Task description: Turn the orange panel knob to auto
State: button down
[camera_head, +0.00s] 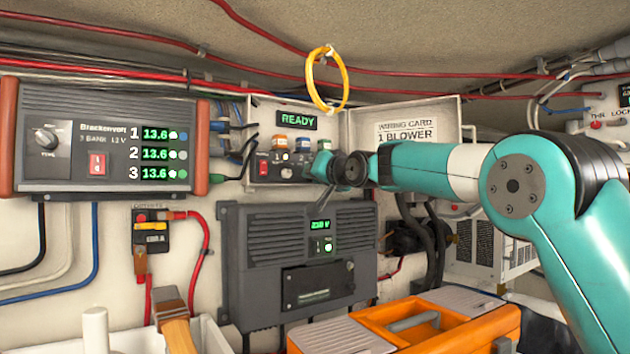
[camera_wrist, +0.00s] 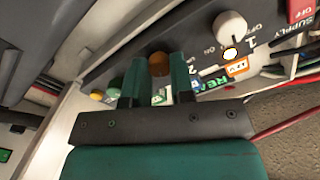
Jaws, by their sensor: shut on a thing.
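The orange panel knob (camera_wrist: 158,64) shows in the wrist view as a brown-orange round cap between the two teal fingers. My gripper (camera_wrist: 157,76) is shut on it, with one finger on each side. In the head view my gripper (camera_head: 319,167) is at the right part of the control panel (camera_head: 262,112), below the green READY display (camera_head: 296,121). It hides the knob there. I cannot read which marking the knob points to, and I see no legible auto mark.
A white knob (camera_wrist: 230,25) and a red switch (camera_wrist: 302,10) are on the same panel. The open panel lid (camera_head: 448,112) stands just right of the gripper. A yellow ring (camera_head: 313,82) hangs above. A grey unit (camera_head: 262,240) is mounted below, and an orange toolbox (camera_head: 462,335) stands in front.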

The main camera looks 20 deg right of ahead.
jog(key=n+b, duration=0.1)
jog(key=n, duration=0.3)
jog(key=shift+n+b, duration=0.3)
jog(key=shift+b, duration=0.1)
dwell(0.4)
jog(key=c, duration=1)
grip_release()
jog(key=shift+s, duration=0.15)
jog(key=b+v, duration=0.8)
jog(key=v, duration=0.9)
jog(key=shift+b, duration=0.35)
jog(key=shift+s, duration=0.1)
